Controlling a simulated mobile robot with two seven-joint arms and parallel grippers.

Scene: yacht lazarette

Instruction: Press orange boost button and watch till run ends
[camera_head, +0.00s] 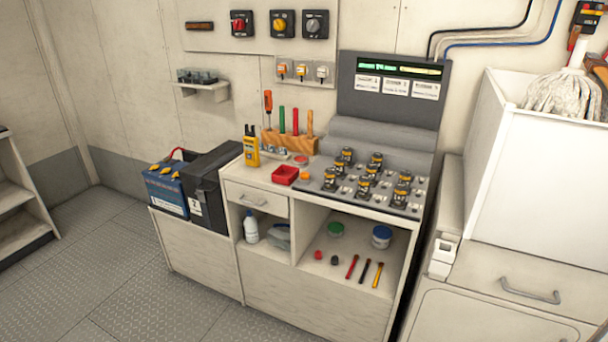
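A small orange spot (305,176), which looks like a button, is at the left front edge of the sloped dark console (345,205) on the bench. The console holds several black-and-yellow plug-like units (366,186). Behind it stands a dark upright panel (388,105) with a lit display strip (398,68) showing green and yellowish text, too small to read. Three white labels (396,86) sit under the display. Whether the orange button is pressed cannot be told. Neither of my grippers is in view.
On the bench are a red tray (285,175), a yellow meter (251,150) and a wooden tool rack (289,142). Batteries (166,187) stand left of it. A white bin (545,165) with a mop stands right. The floor (100,265) is clear at front left.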

